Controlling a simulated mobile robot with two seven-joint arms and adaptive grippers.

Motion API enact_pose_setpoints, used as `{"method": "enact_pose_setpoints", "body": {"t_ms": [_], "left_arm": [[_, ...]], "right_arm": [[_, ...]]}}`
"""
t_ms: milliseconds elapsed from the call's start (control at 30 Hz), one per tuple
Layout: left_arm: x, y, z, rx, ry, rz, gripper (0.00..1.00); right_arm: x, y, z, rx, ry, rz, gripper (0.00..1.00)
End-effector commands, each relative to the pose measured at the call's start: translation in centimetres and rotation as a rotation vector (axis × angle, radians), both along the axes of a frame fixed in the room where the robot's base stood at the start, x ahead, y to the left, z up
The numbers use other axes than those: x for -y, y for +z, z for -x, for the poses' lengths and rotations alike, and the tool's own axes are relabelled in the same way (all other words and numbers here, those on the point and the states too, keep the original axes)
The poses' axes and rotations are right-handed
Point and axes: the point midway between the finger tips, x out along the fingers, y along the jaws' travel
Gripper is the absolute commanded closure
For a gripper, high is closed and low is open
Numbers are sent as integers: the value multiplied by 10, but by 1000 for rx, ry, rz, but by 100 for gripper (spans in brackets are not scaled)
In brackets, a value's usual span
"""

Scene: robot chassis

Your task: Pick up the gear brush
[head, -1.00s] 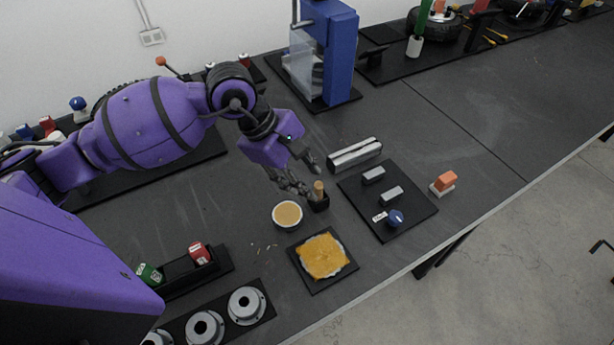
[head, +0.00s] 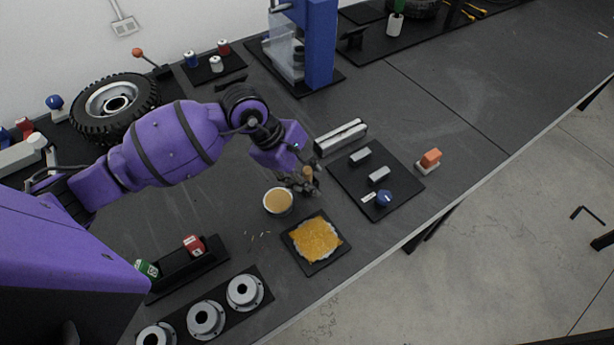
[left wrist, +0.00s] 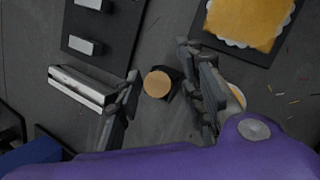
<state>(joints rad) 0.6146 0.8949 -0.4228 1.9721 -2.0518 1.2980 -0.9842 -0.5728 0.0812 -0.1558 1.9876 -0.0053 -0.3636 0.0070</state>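The gear brush, as far as I can tell, is the upright piece with a round tan wooden handle (head: 308,173), standing in a small black holder. In the left wrist view its handle top (left wrist: 157,83) shows end-on between the fingers. My left gripper (head: 302,181) is low over it, with its fingers open on either side of the handle. In the left wrist view a gap shows between the handle and each finger of the gripper (left wrist: 163,92). The fingers partly hide the holder in the head view. My right gripper is not in view.
A bowl of tan paste (head: 278,201) stands close left of the brush. A yellow cloth on a black tray (head: 313,240) lies in front. A metal bar block (head: 341,138) and a black board with small parts (head: 351,184) lie to the right. An orange-and-white piece (head: 429,160) stands beyond.

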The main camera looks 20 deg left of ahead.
Motion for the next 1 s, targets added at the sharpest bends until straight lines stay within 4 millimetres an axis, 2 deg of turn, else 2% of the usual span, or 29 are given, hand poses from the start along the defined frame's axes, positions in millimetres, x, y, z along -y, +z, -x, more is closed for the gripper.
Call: {"method": "enact_pose_setpoints", "body": {"t_ms": [100,367,667,767,1000], "left_arm": [[0,0,0,0,0,0,66],[-1,0,0,0,0,-1,100],[-1,4,-1,2,1,-1,100],[-1,17,-2,7,0,-1,100],[-1,70,-3,15,0,0,100]], "right_arm": [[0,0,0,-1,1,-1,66],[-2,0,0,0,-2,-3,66],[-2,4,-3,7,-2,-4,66],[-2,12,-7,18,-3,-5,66],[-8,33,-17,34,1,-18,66]]}}
